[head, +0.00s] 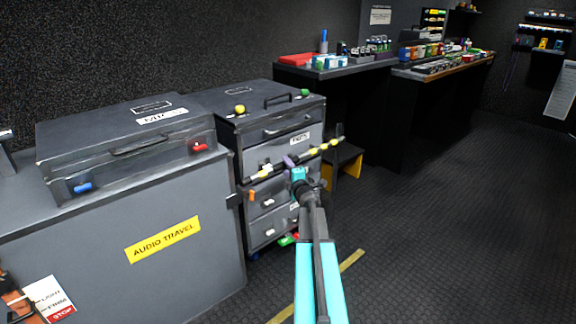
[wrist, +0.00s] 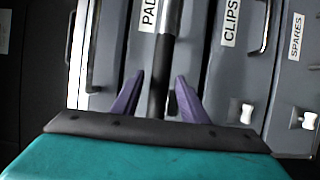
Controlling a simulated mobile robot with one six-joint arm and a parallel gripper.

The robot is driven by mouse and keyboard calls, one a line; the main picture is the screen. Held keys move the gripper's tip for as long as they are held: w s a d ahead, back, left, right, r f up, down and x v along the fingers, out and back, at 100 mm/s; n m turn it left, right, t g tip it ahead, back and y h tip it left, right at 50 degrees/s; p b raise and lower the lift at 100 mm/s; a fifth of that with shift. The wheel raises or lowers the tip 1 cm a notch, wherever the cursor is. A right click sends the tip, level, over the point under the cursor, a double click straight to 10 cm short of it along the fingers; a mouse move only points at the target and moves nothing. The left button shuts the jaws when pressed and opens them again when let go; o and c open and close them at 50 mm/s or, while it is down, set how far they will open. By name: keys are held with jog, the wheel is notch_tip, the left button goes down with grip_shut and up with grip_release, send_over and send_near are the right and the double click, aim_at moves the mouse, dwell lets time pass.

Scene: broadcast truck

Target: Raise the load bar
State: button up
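The load bar (head: 262,173) is a long bar with yellow and black sections. It runs across the front of the grey drawer unit, its right end higher in the head view. My gripper (head: 290,162) is at the middle of the bar. In the wrist view the bar (wrist: 162,75) runs between the two purple fingers of my gripper (wrist: 160,82), one on each side. Small gaps show between the fingers and the bar, so the gripper looks open around it. The bar's end fixings are too small to make out.
The drawer unit (head: 262,124) has labelled drawers and knobs on top. A grey case (head: 125,150) lies on the AUDIO TRAVEL cabinet (head: 125,285) at left. A black and yellow stool (head: 345,155) stands just right of the bar. The floor (head: 440,220) at right is clear.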

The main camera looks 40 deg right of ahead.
jog(key=shift+x, duration=1.15)
grip_shut()
